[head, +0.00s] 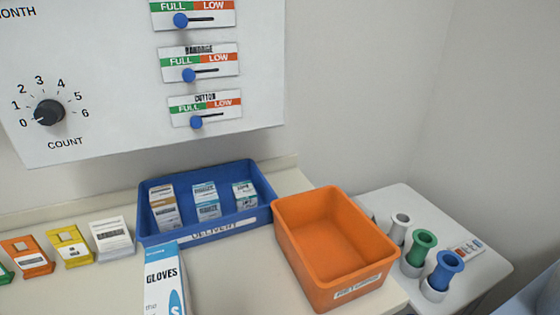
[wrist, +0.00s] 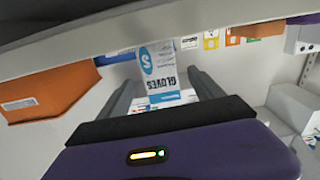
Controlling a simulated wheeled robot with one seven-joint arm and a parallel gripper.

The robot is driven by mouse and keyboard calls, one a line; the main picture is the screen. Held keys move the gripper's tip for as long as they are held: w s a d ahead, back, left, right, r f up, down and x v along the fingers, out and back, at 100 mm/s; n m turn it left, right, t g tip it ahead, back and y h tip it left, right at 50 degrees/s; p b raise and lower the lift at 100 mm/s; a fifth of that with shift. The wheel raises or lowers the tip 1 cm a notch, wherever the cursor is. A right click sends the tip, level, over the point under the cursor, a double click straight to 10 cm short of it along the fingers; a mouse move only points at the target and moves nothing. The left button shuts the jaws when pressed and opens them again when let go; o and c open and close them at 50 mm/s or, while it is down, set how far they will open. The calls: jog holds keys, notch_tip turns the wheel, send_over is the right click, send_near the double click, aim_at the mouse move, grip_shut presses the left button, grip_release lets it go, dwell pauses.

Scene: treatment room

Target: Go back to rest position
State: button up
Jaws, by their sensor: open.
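My gripper (wrist: 162,82) shows in the wrist view with its two fingers spread apart. A white and blue gloves box (wrist: 160,70) shows in the gap between the fingers, its lettering upside down in this view. The fingers do not appear to press on it; how far it lies beyond the fingertips is hard to tell. In the head view the gloves box (head: 164,283) stands on the counter in front of the blue delivery tray, cut by the bottom edge. My gripper and arm do not show in the head view.
The blue delivery tray (head: 205,236) holds several small boxes. An orange returns bin (head: 362,290) is empty and also shows in the wrist view (wrist: 52,92). Coloured cards (head: 70,246) lie left. Green (head: 421,245) and blue (head: 445,268) holders stand right. A wall panel (head: 110,100) hangs above.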

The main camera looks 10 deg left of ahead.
jog(key=s+d+f+m+h, duration=0.1)
jog(key=s+d+m+h, duration=0.1)
jog(key=d, duration=1)
jog(key=s+d+f+m+h, duration=0.1)
jog(key=s+d+h, duration=0.3)
jog(key=d, duration=0.8)
jog(key=s+d+f+m+h+p, duration=0.1)
jog(key=s+d+m+h, duration=0.2)
jog(key=d, duration=0.9)
jog(key=s, duration=0.3)
jog(key=shift+s+d+f+m+h, duration=0.15)
jog(key=shift+m+h, duration=0.15)
